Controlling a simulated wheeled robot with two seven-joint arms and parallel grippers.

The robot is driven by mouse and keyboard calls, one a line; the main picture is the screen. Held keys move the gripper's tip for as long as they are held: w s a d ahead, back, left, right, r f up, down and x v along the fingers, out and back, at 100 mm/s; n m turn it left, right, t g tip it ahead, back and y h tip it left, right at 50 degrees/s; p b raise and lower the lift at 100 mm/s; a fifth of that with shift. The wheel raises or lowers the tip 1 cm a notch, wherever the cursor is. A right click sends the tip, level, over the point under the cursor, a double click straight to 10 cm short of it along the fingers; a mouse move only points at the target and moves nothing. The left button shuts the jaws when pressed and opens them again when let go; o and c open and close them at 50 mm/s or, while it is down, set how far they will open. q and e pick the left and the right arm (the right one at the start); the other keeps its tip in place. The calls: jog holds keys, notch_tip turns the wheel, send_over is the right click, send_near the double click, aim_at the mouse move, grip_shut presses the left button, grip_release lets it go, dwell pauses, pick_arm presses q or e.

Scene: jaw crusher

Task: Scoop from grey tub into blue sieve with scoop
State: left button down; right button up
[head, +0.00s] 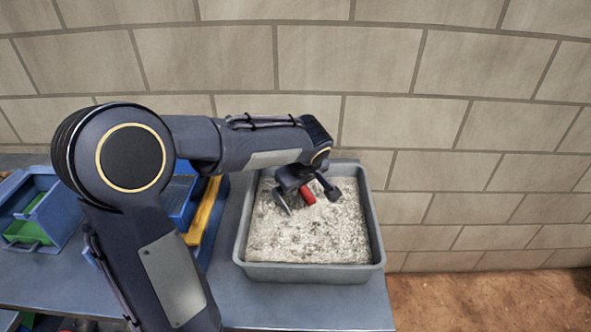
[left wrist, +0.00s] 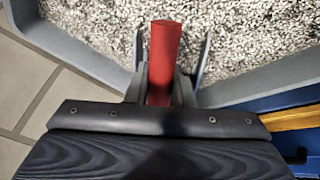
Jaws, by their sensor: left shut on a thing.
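The grey tub (head: 310,273) stands on the table and holds pale, speckled granular material (head: 300,235). My left gripper (head: 306,192) is over the tub, shut on the red handle of the scoop (head: 308,196). In the left wrist view the red handle (left wrist: 163,62) sits between the two grey fingers, with the granules beyond it. The scoop's bowl is hidden, and I cannot tell whether it touches the granules. A blue thing (head: 181,196) left of the tub is partly behind my left arm; I cannot tell whether it is the blue sieve. My right gripper is not in view.
A yellow bar (head: 204,212) lies along the blue thing, close to the tub's left side. A blue bin (head: 50,205) with a green thing (head: 27,232) in it stands at the far left. A block wall (head: 450,120) rises behind the table. The table (head: 300,310) is clear in front of the tub.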

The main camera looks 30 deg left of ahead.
aim_at(309, 194)
pick_arm(q)
jog(key=d+h+p, duration=0.1)
jog(key=s+d+g+h+p, duration=0.1)
jog(key=d+p, duration=0.1)
jog(key=shift+s+d+f, duration=0.1)
jog(key=shift+d, duration=0.05)
jog(key=h+p, duration=0.1)
jog(key=p, duration=0.2)
jog(key=r+g+h+p, duration=0.1)
jog(key=h+p, duration=0.1)
jog(key=p, duration=0.1)
jog(key=shift+r+n, duration=0.1)
jog(key=shift+n, duration=0.3)
jog(key=shift+r+h+p, duration=0.3)
jog(key=shift+p, duration=0.05)
jog(key=r+p, duration=0.1)
jog(key=r, duration=0.1)
jog(key=a+r+p, duration=0.1)
jog(key=r+p, duration=0.1)
jog(key=a+r+p, duration=0.1)
jog(key=shift+w+r+p, duration=0.3)
jog(key=shift+w+r, duration=0.1)
jog(key=shift+r, duration=0.1)
jog(key=shift+w+a, duration=0.1)
